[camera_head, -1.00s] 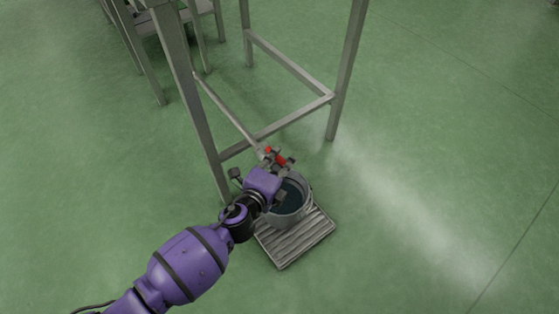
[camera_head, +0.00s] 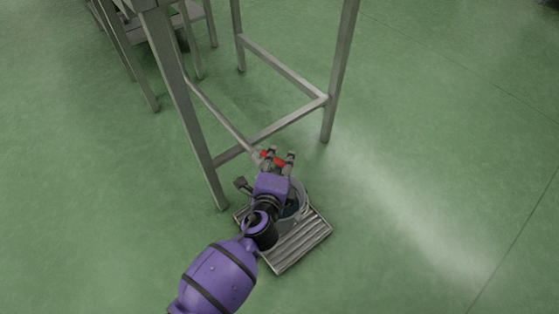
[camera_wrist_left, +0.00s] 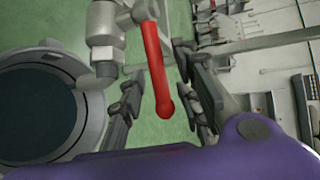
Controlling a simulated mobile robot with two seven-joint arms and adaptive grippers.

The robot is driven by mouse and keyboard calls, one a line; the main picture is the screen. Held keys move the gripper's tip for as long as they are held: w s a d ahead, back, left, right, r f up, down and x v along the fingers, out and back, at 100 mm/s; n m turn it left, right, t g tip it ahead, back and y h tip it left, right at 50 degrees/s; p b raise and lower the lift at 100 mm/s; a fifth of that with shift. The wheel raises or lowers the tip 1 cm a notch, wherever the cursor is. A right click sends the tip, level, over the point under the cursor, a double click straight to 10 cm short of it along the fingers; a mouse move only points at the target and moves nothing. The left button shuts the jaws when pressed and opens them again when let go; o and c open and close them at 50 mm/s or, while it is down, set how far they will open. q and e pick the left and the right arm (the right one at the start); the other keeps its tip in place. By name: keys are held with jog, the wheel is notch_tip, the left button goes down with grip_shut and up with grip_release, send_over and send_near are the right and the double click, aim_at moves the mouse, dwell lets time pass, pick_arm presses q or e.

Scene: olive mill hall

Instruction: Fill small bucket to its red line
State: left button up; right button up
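A grey metal bucket (camera_head: 303,203) stands on a slatted metal tray (camera_head: 294,247) on the floor, partly hidden by my left arm. Dark liquid lies inside the bucket (camera_wrist_left: 97,110); no red line shows. A metal tap (camera_wrist_left: 103,25) with a red lever (camera_wrist_left: 155,62) is beside the bucket, its spout near the rim in the wrist view. The red lever (camera_head: 266,155) also shows in the head view. My left gripper (camera_head: 280,157) is open, its fingers (camera_wrist_left: 160,95) apart on both sides of the lever; contact cannot be told. My right gripper is not in view.
A metal stand (camera_head: 190,115) with legs and low crossbars rises right behind the tap. Another metal frame (camera_head: 140,50) stands at the upper left. The green floor to the right is clear.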

pick_arm(q)
jog(key=v, duration=0.7)
jog(key=shift+s, duration=0.3)
jog(key=shift+a+r, duration=0.1)
